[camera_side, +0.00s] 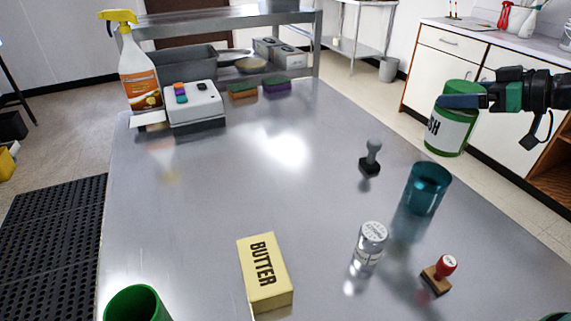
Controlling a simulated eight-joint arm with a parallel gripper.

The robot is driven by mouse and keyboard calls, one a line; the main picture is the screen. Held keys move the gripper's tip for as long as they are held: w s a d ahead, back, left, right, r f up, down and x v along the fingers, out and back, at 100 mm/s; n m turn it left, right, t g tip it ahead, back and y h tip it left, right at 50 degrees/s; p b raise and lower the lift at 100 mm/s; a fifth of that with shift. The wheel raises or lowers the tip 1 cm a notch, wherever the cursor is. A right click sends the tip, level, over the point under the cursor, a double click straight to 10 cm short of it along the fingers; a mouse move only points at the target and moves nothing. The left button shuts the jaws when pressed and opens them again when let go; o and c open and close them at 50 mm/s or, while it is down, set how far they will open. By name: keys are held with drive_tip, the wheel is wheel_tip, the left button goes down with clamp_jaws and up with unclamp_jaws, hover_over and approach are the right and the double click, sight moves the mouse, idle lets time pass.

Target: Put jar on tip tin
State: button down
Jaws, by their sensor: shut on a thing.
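A green-and-white jar (448,135) with black letters ending in "SH" on its label hangs tilted at the upper right. My gripper (463,102) comes in from the right and is shut on the jar near its green top. The jar is in the air near the table's right edge. A green round container (137,303), partly cut off by the bottom edge at the left, may be the tip tin; no label on it shows. A teal see-through cup (428,190) stands below the jar in the picture, apart from it.
On the metal table (200,235) stand a butter block (265,272), a silver-topped shaker (370,243), a red-handled stamp (440,274) and a grey-handled stamp (371,157). A spray bottle (139,72) and a white box (195,104) are at the back left. The middle-left is clear.

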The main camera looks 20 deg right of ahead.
sight(456, 122)
drive_tip(key=shift+f, duration=2.45)
drive_tip(key=shift+f, duration=0.15)
unclamp_jaws()
drive_tip(key=shift+s+d+r, duration=0.1)
drive_tip(key=shift+s+r, duration=0.2)
drive_tip(key=v, duration=0.7)
